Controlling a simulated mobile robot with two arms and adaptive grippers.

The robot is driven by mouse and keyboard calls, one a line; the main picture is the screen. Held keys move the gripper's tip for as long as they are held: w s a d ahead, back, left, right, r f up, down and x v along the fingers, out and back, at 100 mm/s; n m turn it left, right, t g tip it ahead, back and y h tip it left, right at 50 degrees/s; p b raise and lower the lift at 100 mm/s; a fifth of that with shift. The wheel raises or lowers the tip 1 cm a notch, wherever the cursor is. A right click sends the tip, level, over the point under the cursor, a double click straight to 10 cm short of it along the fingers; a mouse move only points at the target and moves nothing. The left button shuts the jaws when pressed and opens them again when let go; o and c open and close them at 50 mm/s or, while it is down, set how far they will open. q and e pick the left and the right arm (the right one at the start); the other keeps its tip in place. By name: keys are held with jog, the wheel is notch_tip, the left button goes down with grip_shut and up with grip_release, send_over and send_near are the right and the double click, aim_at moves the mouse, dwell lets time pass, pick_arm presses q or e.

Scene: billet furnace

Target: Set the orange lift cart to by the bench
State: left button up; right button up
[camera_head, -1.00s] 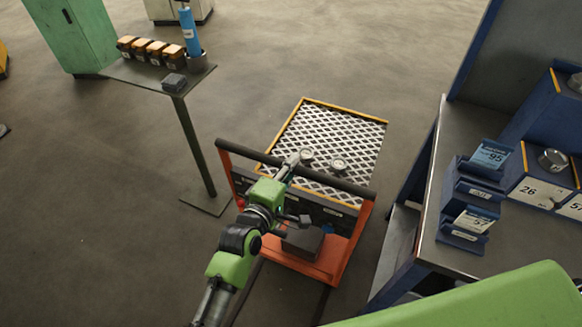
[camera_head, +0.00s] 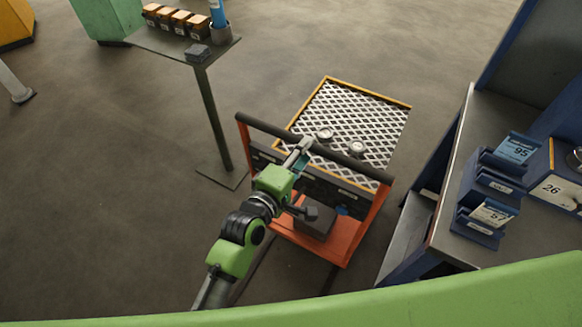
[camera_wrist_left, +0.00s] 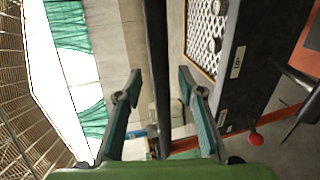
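The orange lift cart (camera_head: 345,246) stands on the floor in the middle of the head view. It has a yellow-edged mesh top and a dark push handle (camera_head: 264,125). The bench (camera_head: 450,142) is to its right, with a narrow strip of floor between them. My left gripper (camera_head: 303,150) is at the handle's middle. In the left wrist view the dark handle bar (camera_wrist_left: 157,60) passes between the two fingers (camera_wrist_left: 159,74), with gaps visible on both sides. The gripper is open. My right gripper is not in view.
A small stand (camera_head: 210,115) with orange-topped boxes and a blue cylinder is left of the cart. A green cabinet (camera_head: 105,18) is behind it. Blue bins (camera_head: 490,180) sit on the bench. Floor is open at left and beyond the cart.

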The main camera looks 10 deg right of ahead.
pick_arm(q)
jog(key=v, duration=0.7)
jog(key=shift+s+a, duration=0.25)
jog(key=shift+s, duration=0.05)
jog(key=s+a+f+m+g+y, duration=0.3)
jog(key=s+a+f+m, duration=0.1)
jog(key=s+a, duration=0.35)
jog(key=s+a+f+m+g+y, duration=0.3)
jog(key=s+a+m, duration=0.25)
jog(key=a, duration=0.35)
jog(key=s+a+f+m+g+y, duration=0.3)
jog(key=s+a+f, duration=0.1)
jog(key=s+a, duration=0.4)
notch_tip(320, 180, down, 27)
jog(key=g+b, duration=0.1)
jog(key=g, duration=0.1)
jog(key=s+a+f+b, duration=0.1)
jog(key=s+a+f, duration=0.2)
jog(key=s+f, duration=1.4)
jog(key=shift+s+a+m+g, duration=0.2)
jog(key=shift+s+m+g, duration=0.05)
jog(key=shift+m+g, duration=0.15)
